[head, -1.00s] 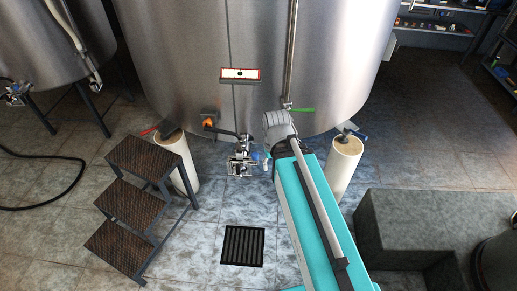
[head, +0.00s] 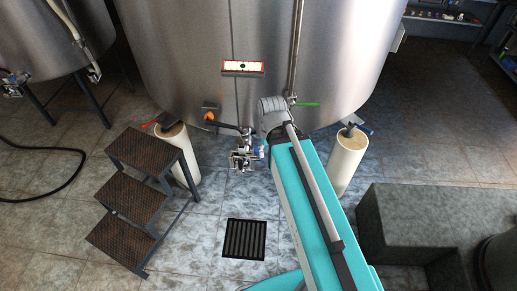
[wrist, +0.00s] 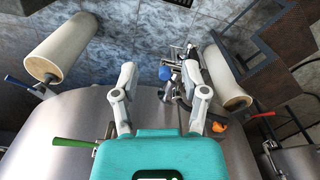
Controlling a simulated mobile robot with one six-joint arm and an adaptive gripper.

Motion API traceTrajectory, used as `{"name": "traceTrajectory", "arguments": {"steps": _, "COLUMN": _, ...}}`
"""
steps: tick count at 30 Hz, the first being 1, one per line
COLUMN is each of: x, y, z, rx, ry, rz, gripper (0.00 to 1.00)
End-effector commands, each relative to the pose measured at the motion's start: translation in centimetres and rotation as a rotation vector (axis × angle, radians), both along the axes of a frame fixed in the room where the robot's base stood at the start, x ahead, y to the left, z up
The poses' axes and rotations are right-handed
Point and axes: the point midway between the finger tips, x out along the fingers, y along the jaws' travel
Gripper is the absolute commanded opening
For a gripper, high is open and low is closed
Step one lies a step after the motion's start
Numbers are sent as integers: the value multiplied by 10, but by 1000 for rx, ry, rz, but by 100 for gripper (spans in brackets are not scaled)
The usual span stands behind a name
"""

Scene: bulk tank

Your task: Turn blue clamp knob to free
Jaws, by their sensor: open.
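The blue clamp knob (wrist: 166,73) is on the metal valve fitting (wrist: 181,76) under the big steel tank. In the wrist view it shows between my two fingertips, closer to the right one, and looks beyond them. In the head view the knob (head: 260,151) is a small blue patch at the right side of the fitting (head: 243,158). My gripper (wrist: 158,72) is open, with nothing between its fingers. In the head view my arm's end is beside the fitting on the right, and the fingers cannot be made out.
The steel tank (head: 180,55) stands close behind the fitting. Pale cylindrical legs (head: 346,162) stand on either side. A stepped stool (head: 138,200) is at left, a grey block (head: 420,215) at right. The floor around the drain grate (head: 245,239) is clear.

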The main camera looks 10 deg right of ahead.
Motion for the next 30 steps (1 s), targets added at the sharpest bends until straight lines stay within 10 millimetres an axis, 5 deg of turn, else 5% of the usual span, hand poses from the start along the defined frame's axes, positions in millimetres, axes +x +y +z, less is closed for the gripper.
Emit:
{"name": "traceTrajectory", "arguments": {"steps": 3, "x": 1, "y": 0, "z": 0, "rx": 0, "ry": 0, "rz": -6, "gripper": 81}}
{"name": "traceTrajectory", "arguments": {"steps": 11, "x": 23, "y": 3, "z": -6, "rx": 0, "ry": 0, "rz": -123, "gripper": 82}}
{"name": "traceTrajectory", "arguments": {"steps": 30, "x": 144, "y": 3, "z": -36, "rx": 0, "ry": -1, "rz": -959, "gripper": 82}}
